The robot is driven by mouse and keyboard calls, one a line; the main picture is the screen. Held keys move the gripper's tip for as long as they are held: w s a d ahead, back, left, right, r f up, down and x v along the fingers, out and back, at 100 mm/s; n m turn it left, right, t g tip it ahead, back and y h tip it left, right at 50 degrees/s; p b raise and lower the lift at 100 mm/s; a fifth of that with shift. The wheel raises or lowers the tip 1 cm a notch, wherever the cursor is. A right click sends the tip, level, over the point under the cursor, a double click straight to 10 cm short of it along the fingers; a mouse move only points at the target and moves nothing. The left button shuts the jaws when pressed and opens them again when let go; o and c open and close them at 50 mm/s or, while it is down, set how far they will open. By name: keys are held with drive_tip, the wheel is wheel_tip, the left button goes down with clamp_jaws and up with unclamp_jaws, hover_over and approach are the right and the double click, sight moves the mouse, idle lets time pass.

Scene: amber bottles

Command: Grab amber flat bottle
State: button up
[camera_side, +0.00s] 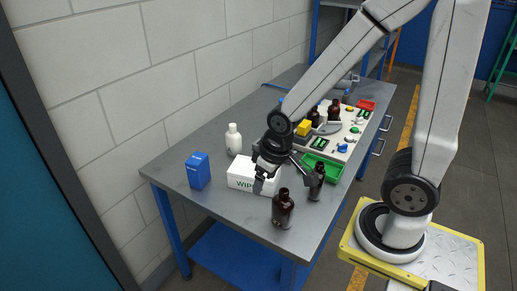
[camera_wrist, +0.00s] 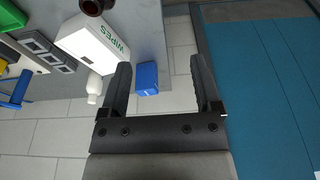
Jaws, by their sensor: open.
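Two dark amber bottles stand on the grey table in the side view. One (camera_side: 283,210) is at the front edge, and the other (camera_side: 316,184) is behind it to the right. I cannot tell which is the flat one. More dark bottles (camera_side: 334,110) stand farther back among the trays. My gripper (camera_side: 262,180) is over the white wipes box, left of and above the two near bottles, touching neither. In the wrist view my gripper (camera_wrist: 160,64) is open and empty. A brown bottle top (camera_wrist: 92,6) shows at that view's upper edge.
The white wipes box (camera_side: 242,176) lies under my gripper. A blue box (camera_side: 198,171) and a white bottle (camera_side: 234,141) stand to the left. A green tray (camera_side: 333,170) and a panel with coloured parts are behind the bottles. The front left of the table (camera_side: 215,201) is clear.

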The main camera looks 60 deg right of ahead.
drive_tip(key=shift+r, duration=0.1)
drive_tip(key=w+v, duration=0.1)
drive_tip(key=v, duration=0.4)
drive_tip(key=w+d+n+t, duration=0.3)
drive_tip(key=w+d+t, duration=0.1)
drive_tip(key=d, duration=0.4)
drive_tip(key=w+d+n+t, duration=0.2)
drive_tip(key=w+d+t, duration=0.15)
drive_tip(key=d, duration=0.45)
drive_tip(key=s+a+n+g+y, duration=0.1)
drive_tip(key=s+a+n+y, duration=0.15)
drive_tip(key=s+y, duration=0.3)
drive_tip(key=s+a+n+g+y, duration=0.1)
drive_tip(key=s+n+y, duration=0.2)
drive_tip(key=s+y, duration=0.3)
wheel_tip(320, 180, down, 15)
drive_tip(key=shift+s+h, duration=0.45)
drive_tip(key=shift+s, duration=0.05)
drive_tip(key=shift+a, duration=0.1)
